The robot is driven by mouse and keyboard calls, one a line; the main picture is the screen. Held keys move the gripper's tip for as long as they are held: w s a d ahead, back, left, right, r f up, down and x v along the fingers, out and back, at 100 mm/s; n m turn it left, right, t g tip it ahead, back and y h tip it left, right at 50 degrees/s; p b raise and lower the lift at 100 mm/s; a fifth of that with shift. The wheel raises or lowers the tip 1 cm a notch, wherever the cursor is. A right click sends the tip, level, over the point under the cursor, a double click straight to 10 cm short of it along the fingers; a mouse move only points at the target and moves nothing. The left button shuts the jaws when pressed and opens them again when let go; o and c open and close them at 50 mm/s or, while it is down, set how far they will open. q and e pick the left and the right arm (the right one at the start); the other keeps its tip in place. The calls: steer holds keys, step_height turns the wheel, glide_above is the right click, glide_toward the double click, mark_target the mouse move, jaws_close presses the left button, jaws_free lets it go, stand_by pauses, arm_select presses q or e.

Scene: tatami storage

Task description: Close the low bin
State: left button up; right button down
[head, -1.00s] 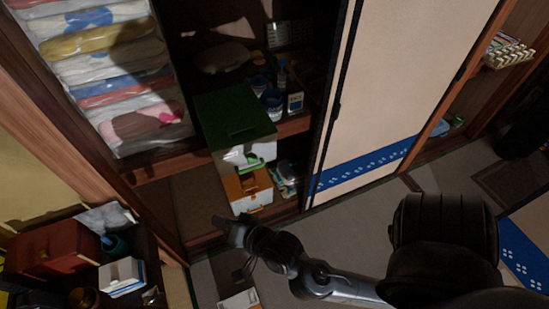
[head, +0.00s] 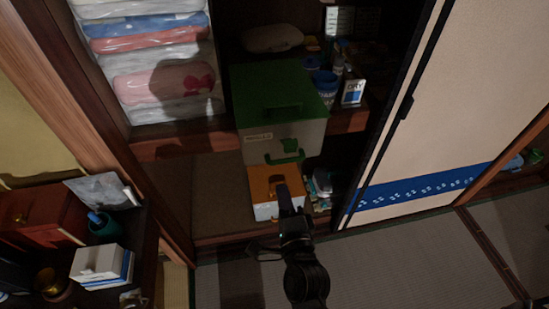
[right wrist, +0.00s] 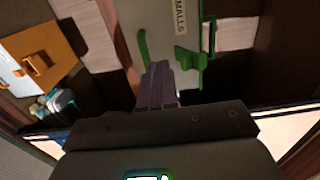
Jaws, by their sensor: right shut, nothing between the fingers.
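A low bin with an orange top (head: 262,180) and a white lower front (head: 264,210) stands at the cupboard's floor level. Its orange part with a handle also shows at the left of the right wrist view (right wrist: 52,52). Above it is a larger bin with a green lid (head: 270,85), a pale labelled front and a green latch. My right gripper (head: 283,190) is shut and empty, overlapping the orange bin in the head view. In the right wrist view its fingers (right wrist: 158,80) point toward the green latch (right wrist: 188,60); contact cannot be told. My left gripper is not in view.
Wrapped bedding (head: 160,60) fills the upper left shelf. Small bottles and a blue tub (head: 322,85) stand right of the green bin. A sliding door (head: 430,110) borders the right side. A dark shelf with books and a red box (head: 40,220) stands at left.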

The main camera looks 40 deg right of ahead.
mark_target(270, 147)
steer(key=x, duration=1.2)
steer(key=shift+w+d+p, duration=0.25)
steer(key=shift+w+p, duration=0.1)
steer(key=shift+p, duration=0.05)
steer(key=shift+w, duration=0.1)
